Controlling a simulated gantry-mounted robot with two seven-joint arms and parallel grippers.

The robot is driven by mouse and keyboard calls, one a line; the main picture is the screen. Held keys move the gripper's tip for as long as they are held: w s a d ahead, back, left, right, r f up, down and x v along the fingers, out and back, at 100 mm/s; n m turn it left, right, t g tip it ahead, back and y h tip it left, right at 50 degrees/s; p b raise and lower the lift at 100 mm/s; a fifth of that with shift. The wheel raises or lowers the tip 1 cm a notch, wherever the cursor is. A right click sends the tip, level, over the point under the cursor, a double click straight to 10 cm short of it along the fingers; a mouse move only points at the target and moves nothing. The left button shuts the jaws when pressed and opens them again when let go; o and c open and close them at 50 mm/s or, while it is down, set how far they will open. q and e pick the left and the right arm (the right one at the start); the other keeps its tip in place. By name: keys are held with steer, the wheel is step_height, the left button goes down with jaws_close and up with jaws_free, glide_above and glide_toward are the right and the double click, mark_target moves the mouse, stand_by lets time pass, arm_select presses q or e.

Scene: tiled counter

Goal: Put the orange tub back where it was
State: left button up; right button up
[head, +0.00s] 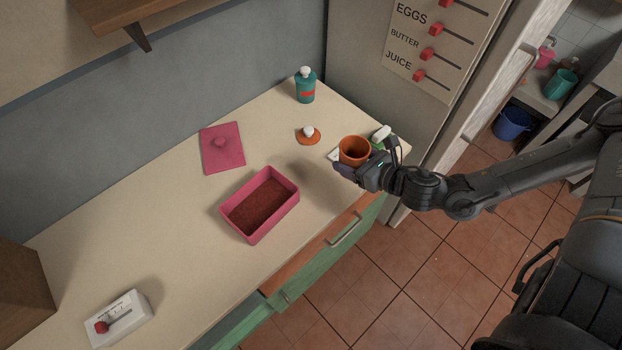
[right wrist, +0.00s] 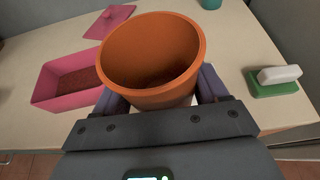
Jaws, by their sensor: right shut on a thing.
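The orange tub (head: 354,151) is upright near the right end of the counter. My right gripper (head: 352,168) is shut on it, with one finger on each side in the right wrist view, where the tub (right wrist: 152,60) fills the middle. Its inside is dark brown low down; I cannot tell whether it holds anything. A small white patch (head: 334,155) shows beside and partly behind the tub. I cannot tell whether the tub touches the counter. An orange lid with a white knob (head: 308,136) lies on the counter left of the tub. My left gripper is not in view.
A pink tub with brown contents (head: 290,184) and its pink lid (head: 221,158) lie to the left. A teal bottle (head: 305,86) stands at the back. A green-and-white block (right wrist: 273,82) is right of the tub. A white slider box (head: 128,326) is at front left.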

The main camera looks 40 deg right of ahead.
steer(key=w+a+f+b, duration=0.1)
steer(key=w+a+f, duration=0.1)
steer(key=w, duration=0.1)
steer(key=w+a+f+b, duration=0.1)
steer(key=w+f, duration=0.1)
steer(key=w, duration=0.1)
steer(key=w+a+f+b, duration=0.1)
steer(key=w+a+f, duration=0.1)
steer(key=w, duration=0.1)
steer(key=shift+w+a+f, duration=0.3)
steer(key=shift+f, duration=0.1)
steer(key=shift+f+b, duration=0.3)
steer(key=shift+f, duration=1.75)
steer(key=shift+f, duration=0.1)
steer(key=o, duration=1.4)
steer(key=shift+c, duration=0.2)
